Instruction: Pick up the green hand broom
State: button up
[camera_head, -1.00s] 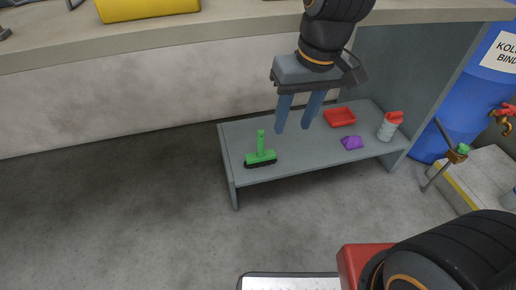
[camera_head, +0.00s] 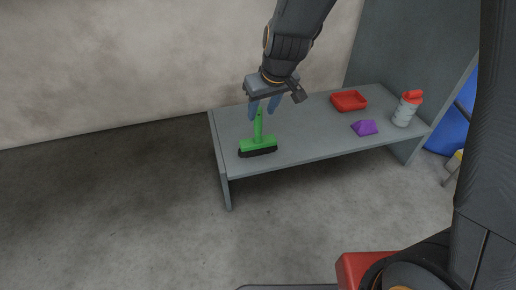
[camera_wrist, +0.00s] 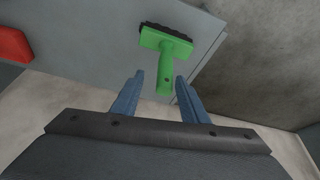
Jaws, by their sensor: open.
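The green hand broom (camera_head: 258,144) has a green head with dark bristles and an upright-looking green handle. It is at the left end of a low grey bench (camera_head: 310,148). My gripper (camera_head: 264,112) is open, its two blue fingers over the broom's handle end in the head view. In the wrist view the broom (camera_wrist: 166,50) is ahead, with its handle end between and just beyond the open fingertips (camera_wrist: 158,80). Nothing is held. I cannot tell whether the fingers touch the handle.
A red tray (camera_head: 349,101), a purple block (camera_head: 364,128) and a grey bottle with red cap (camera_head: 405,110) are on the bench to the right. A pale wall (camera_head: 130,70) stands behind. The floor (camera_head: 110,200) at the left is clear.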

aim_at(256, 121)
jog(key=shift+a+b+x, duration=0.2)
jog(key=shift+b+x, duration=0.75)
jog(key=shift+x, duration=0.65)
jog(key=shift+a+b+x, duration=0.15)
jog(key=shift+b+x, duration=0.8)
jog(key=shift+x, duration=0.65)
jog(key=shift+s, duration=0.2)
jog(key=shift+c, duration=0.4)
grip_shut()
